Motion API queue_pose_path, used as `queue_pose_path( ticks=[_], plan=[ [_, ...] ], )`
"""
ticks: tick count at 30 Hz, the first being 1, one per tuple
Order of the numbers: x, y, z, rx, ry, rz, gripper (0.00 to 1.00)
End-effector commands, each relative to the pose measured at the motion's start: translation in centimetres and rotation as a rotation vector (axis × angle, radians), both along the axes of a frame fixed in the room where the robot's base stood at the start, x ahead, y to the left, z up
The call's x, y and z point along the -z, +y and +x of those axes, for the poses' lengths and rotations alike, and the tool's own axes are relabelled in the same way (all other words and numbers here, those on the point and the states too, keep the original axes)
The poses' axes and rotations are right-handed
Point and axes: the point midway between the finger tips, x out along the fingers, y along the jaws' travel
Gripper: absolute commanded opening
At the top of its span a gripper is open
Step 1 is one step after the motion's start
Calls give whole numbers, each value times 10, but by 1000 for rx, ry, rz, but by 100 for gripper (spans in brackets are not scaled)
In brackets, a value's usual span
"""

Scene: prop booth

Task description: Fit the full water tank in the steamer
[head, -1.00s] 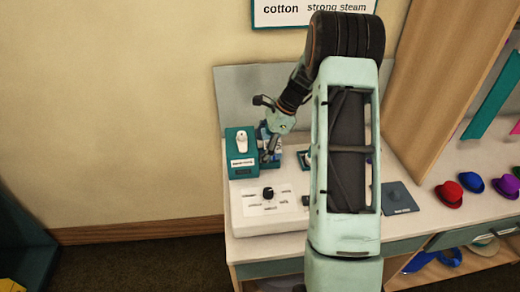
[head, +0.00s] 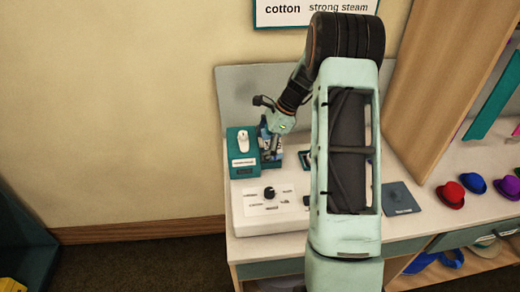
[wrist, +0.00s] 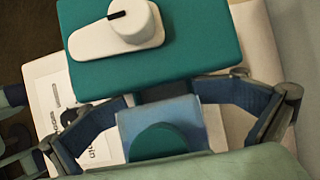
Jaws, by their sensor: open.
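The steamer (head: 241,165) is a teal box with a white knobbed piece on top, at the back left of the counter. It fills the top of the wrist view (wrist: 200,58). The water tank (wrist: 188,110), translucent blue with a round teal part, sits close against the steamer's side in the wrist view. I cannot tell whether it is fully seated. My gripper (head: 271,149) is beside the steamer. In the wrist view its open fingers (wrist: 172,108) stand on either side of the tank, with gaps at both sides. The tank's lower part is hidden.
A white control panel (head: 285,205) with a black dial stands in front of the steamer. A dark flat pad (head: 401,203) and several coloured hats (head: 450,195) lie to the right. A wall sign (head: 310,10) reads cotton, strong steam. A wooden panel (head: 430,90) rises behind.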

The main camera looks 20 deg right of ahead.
Motion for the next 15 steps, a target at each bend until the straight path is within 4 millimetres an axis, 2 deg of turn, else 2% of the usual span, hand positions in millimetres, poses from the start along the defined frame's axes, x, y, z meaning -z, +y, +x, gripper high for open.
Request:
queue_pose_path(
  ticks=[1, 5, 11, 15],
  plan=[
    [16, 19, -8, -14, 31, 28, 100],
    [11, 17, -8, -14, 29, 27, 100],
    [-19, 2, -10, -12, 19, 24, 100],
    [-51, -17, -13, -8, 6, 17, 100]
  ],
)
